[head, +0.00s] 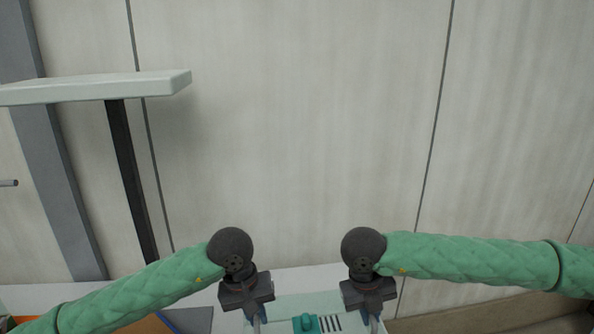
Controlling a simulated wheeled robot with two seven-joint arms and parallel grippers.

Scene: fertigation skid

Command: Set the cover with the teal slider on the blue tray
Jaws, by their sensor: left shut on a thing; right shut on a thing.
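A pale cover (283,305) with a teal slider (305,323) and dark slots beside it shows at the bottom edge, cut off by the frame. My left gripper (258,320) is shut on its left side. My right gripper (372,318) is shut on its right side. The fingertips are partly out of view at the bottom. A thin blue edge (168,322) shows at the bottom left beside an orange surface; I cannot tell whether it belongs to the blue tray.
A pale worktop (190,289) runs along the bottom, with a grey flat piece (194,318) and an orange surface (140,326) at lower left. A pale shelf (110,87) on a dark post stands at upper left. A panelled wall (300,130) fills the back.

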